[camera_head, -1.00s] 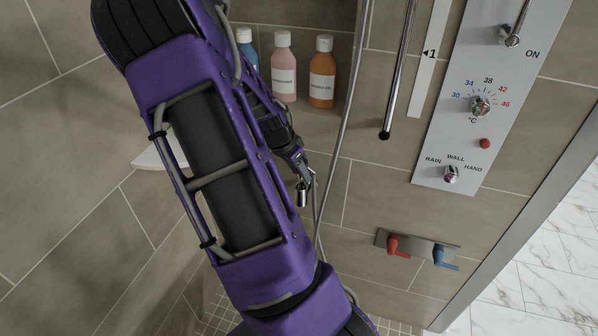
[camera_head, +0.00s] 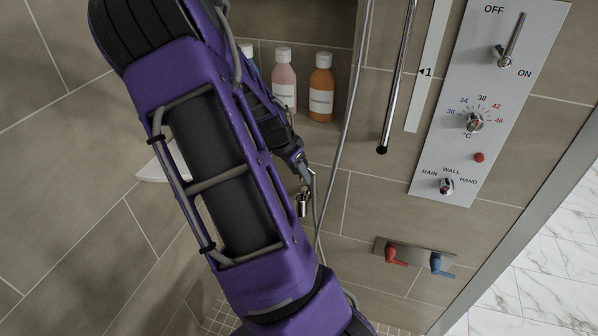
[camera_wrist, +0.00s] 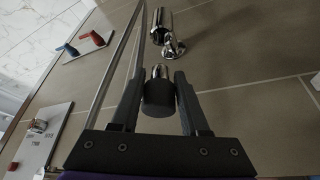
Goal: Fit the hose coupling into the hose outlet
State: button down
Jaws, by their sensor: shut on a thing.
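My gripper (camera_wrist: 160,84) is shut on a dark cylinder with a chrome end, seemingly the hose coupling (camera_wrist: 158,99). The chrome end points away from my wrist. Just beyond it, in the wrist view, is a chrome fitting with a round wall flange, apparently the hose outlet (camera_wrist: 173,46), with a chrome cylinder (camera_wrist: 160,20) beside it. The coupling looks apart from the fitting; the depth of the gap is unclear. In the head view the chrome fitting (camera_head: 303,205) shows just below my gripper (camera_head: 303,172), whose fingers are small and partly hidden by my arm.
A grey hose (camera_head: 342,140) hangs close to the right of my gripper. Bottles (camera_head: 321,90) stand in a niche above. A chrome rail (camera_head: 399,80), a control panel (camera_head: 425,180) and red and blue levers (camera_head: 415,248) are to the right.

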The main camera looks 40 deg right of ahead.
jog(key=shift+f+b, duration=1.55)
jog(key=shift+f, duration=0.55)
jog(key=shift+f+b, duration=1.15)
jog(key=shift+f, duration=0.5)
jog(key=shift+c, duration=1.6)
grip_release()
jog(key=shift+r, duration=0.1)
jog(key=p+v, duration=0.4)
jog(key=v, duration=1.3)
jog(key=shift+r+p, duration=0.25)
jog(key=shift+p, duration=0.1)
jog(key=shift+a, duration=0.1)
